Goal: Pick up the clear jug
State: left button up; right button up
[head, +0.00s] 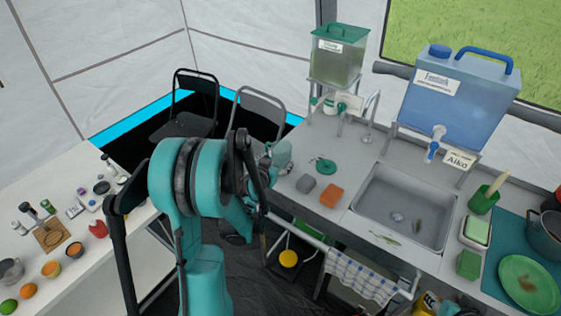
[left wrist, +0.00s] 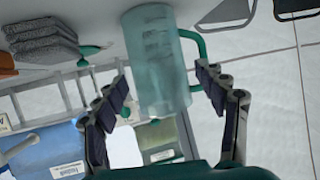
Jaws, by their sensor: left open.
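The clear jug (left wrist: 157,65) is a pale see-through measuring jug with printed marks and a green handle on its right side, seen in the left wrist view. It stands on the grey counter, which appears upside down there. My left gripper (left wrist: 160,88) is open, with one finger on each side of the jug; contact cannot be told. In the head view my left gripper (head: 268,160) is at the counter's left end, and my own arm largely hides the jug. My right gripper is not in view.
A green-lidded dispenser (head: 338,62) and blue water container (head: 455,100) stand behind. A sink (head: 400,205) is right; a cluttered white table (head: 95,255) is left.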

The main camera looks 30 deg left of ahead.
aim_at(285, 144)
pick_arm(q)
jog(key=b+x, duration=0.1)
jog(key=x, duration=0.3)
jog(key=shift+w+f, duration=0.1)
jog(key=shift+w, duration=0.1)
jog(key=shift+s+d, duration=0.1)
jog(key=shift+c, duration=0.2)
jog(key=c, duration=1)
jog(key=shift+r, duration=0.25)
notch_tip(285, 144, up, 5)
jog(key=shift+f+p, duration=0.2)
jog(key=shift+p, duration=1)
jog(key=s+d+r+m+h+p, duration=0.1)
jog(key=s+d, duration=0.4)
jog(key=d, duration=0.5)
jog(key=s+d+r+m+h+p, duration=0.2)
jog(key=s+d+r+m+h, duration=0.2)
jog(key=d, duration=0.7)
notch_tip(285, 144, up, 3)
jog(key=shift+s+d+f+h, duration=0.2)
jog(key=shift+s+h, duration=0.4)
jog(key=shift+h, duration=0.1)
